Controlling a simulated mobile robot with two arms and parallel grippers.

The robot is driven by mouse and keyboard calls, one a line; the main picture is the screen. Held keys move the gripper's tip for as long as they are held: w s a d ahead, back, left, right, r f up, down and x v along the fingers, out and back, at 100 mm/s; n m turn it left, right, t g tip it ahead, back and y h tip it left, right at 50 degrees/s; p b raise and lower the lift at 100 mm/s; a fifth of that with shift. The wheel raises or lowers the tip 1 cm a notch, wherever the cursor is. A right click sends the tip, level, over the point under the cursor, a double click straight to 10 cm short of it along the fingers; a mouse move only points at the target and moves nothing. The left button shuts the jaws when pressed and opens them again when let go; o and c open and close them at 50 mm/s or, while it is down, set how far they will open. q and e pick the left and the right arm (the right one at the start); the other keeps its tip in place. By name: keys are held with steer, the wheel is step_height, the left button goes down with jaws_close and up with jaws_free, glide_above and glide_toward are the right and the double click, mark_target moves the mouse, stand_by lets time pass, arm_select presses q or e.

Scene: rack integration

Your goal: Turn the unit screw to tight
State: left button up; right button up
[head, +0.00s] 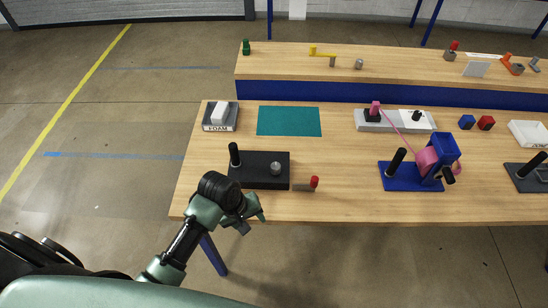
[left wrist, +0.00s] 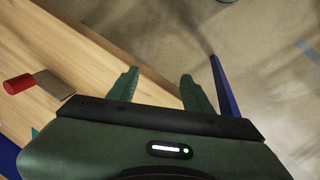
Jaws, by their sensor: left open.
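A black unit (head: 250,182) sits near the front left of the table, with an upright black handle (head: 235,155) and a round grey knob (head: 275,168) on top. A grey bar (head: 302,187) with a red knob (head: 315,181) lies at its right side; the red knob (left wrist: 18,84) and grey bar (left wrist: 54,84) also show in the left wrist view. I cannot tell which part is the unit screw. My left gripper (head: 256,214) is open and empty at the table's front edge, in front of the unit, touching none of these. Its fingers (left wrist: 158,82) stand apart over the floor side.
A teal mat (head: 289,121) and a foam tray (head: 220,128) lie behind the unit. A blue fixture (head: 412,184) with a pink roll stands to the right. A raised shelf (head: 390,69) runs along the back.

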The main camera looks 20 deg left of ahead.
arm_select(q)
steer(key=w+r+n+h+p, duration=0.1)
steer(key=w+r+n, duration=0.5)
steer(key=w, duration=0.3)
steer(key=n+g+h, duration=0.1)
steer(key=n, duration=0.7)
glide_toward(274, 166)
step_height(274, 166, down, 2)
steer(key=x, duration=0.2)
steer(key=p+x, duration=0.1)
steer(key=x, duration=0.4)
steer(key=shift+w+d, duration=0.2)
steer(key=shift+d, duration=0.25)
arm_select(e)
steer(key=r, duration=0.2)
steer(key=shift+w+d+r, duration=0.15)
steer(key=shift+w+r, duration=0.05)
steer(key=shift+r, duration=0.1)
arm_select(q)
jaws_close()
arm_select(e)
steer(key=shift+d, duration=0.1)
